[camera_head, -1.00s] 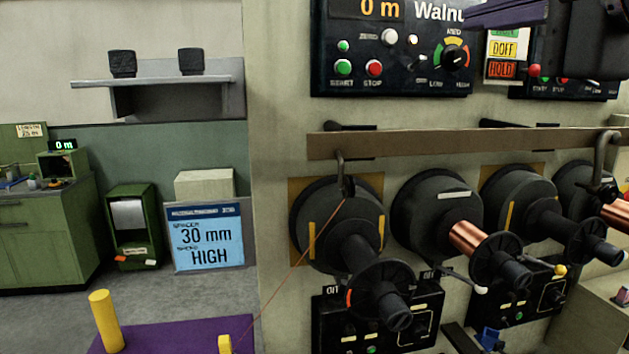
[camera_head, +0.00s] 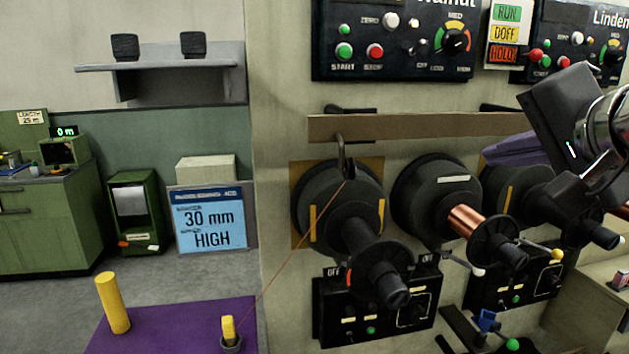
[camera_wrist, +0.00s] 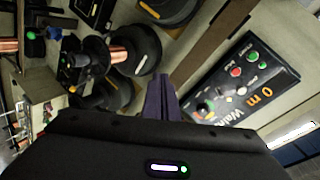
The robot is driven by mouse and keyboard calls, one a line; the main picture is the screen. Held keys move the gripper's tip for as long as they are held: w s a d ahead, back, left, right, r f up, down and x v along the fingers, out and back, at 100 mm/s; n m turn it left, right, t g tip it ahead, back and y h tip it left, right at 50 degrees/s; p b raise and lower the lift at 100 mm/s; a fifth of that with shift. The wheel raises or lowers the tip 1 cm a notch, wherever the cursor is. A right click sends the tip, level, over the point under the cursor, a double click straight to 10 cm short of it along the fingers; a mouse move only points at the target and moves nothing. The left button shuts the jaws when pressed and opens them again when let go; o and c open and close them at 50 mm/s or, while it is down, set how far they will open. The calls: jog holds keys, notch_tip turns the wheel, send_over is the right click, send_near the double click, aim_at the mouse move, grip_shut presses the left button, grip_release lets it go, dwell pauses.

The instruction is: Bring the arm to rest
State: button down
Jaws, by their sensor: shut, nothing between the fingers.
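My gripper (camera_head: 490,154) has purple fingers that are closed together, with nothing between them. In the head view it is at the right, pointing left, in front of the third spool (camera_head: 515,198) and just below the tan rail (camera_head: 420,126). My dark arm links come in from the right edge. In the wrist view the gripper (camera_wrist: 160,80) points away from the camera, between the spools and the Walnut panel (camera_wrist: 240,75).
A copper-wound spool (camera_head: 466,220) and a spool with a thin wire (camera_head: 330,200) project from the wall. The Walnut panel (camera_head: 395,70) hangs above them. A purple mat (camera_head: 170,325) with a yellow post (camera_head: 112,303) lies lower left. Open floor lies at the left.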

jog(key=s+a+f+n+g, duration=0.2)
jog(key=s+a+f+n, duration=0.1)
jog(key=f, duration=0.9)
jog(key=s+a+f+n+g, duration=0.3)
jog(key=s+f+n, duration=0.1)
jog(key=f, duration=0.8)
jog(key=s+a+f+n+g, duration=0.2)
jog(key=s+f+n+g, duration=0.1)
jog(key=f, duration=0.9)
jog(key=shift+s+a+n, duration=0.35)
jog(key=shift+a+n, duration=0.05)
jog(key=shift+n, duration=0.5)
